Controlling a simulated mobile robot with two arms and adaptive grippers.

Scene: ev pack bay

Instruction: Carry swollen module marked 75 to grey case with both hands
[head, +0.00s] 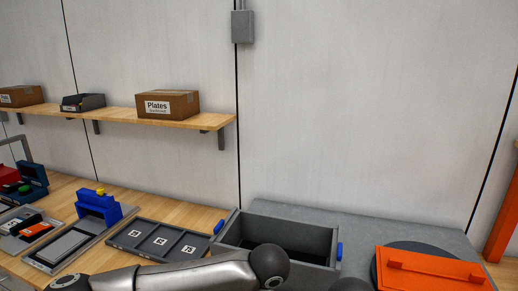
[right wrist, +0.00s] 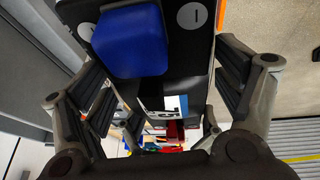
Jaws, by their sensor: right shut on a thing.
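The grey case (head: 318,238) stands open at the centre bottom of the head view, with blue parts on its left and right ends. Its inside looks dark, and my arm covers part of its front. In the right wrist view, my right gripper (right wrist: 158,85) has its fingers on both sides of a dark module (right wrist: 185,72) and is shut on it. The module has a blue block (right wrist: 131,42) and a round white mark with a bar. My left gripper is not in view, and neither gripper shows in the head view.
An orange lid-like piece (head: 430,268) lies right of the case. A grey tray (head: 122,238) with several white marker squares is left of it. A blue fixture (head: 100,207) stands farther left. A wall shelf (head: 190,122) holds boxes above the bench.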

